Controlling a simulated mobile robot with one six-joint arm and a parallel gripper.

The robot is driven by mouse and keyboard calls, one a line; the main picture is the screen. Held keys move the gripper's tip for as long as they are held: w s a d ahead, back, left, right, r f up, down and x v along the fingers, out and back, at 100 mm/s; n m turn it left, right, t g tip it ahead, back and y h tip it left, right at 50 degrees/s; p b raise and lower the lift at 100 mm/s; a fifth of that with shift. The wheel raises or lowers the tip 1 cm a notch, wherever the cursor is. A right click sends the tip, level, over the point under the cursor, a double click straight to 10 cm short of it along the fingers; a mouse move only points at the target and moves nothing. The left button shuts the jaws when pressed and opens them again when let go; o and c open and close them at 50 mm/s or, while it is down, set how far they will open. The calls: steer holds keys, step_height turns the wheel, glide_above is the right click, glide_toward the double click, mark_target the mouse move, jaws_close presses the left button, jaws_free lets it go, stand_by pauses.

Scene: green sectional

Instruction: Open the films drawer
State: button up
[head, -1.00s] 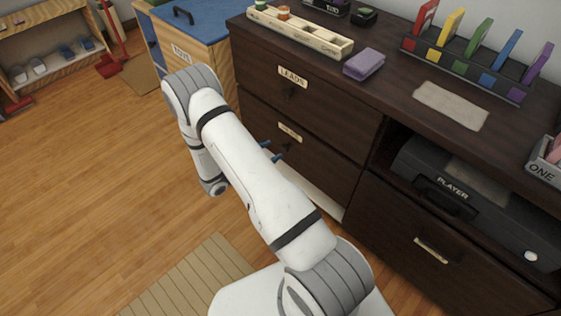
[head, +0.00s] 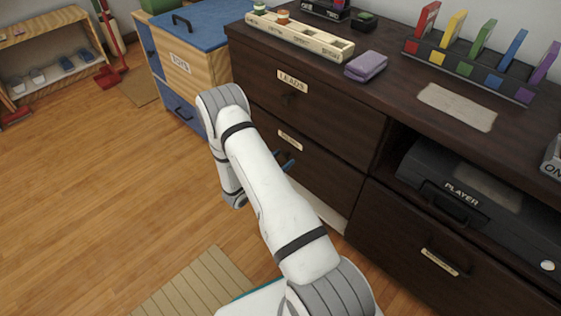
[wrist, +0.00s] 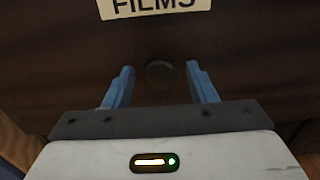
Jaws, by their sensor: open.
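The films drawer (head: 317,167) is the lower left drawer front of the dark brown cabinet, below the drawer labelled LEADS (head: 297,97). It looks closed. In the wrist view its FILMS label (wrist: 155,6) shows at the top, with a round dark knob (wrist: 160,74) below it. My gripper (wrist: 160,84) is open, its two blue fingers pointing at the drawer front, one on each side of the knob. Whether the fingers touch the knob or the front cannot be told. In the head view my arm hides part of the drawer, and the blue fingers show beside its front.
A player (head: 455,190) sits in an open bay at right, above another drawer (head: 420,250). The wood floor (head: 100,190) at left is clear.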

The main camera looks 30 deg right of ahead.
jaws_close()
stand_by(0.5)
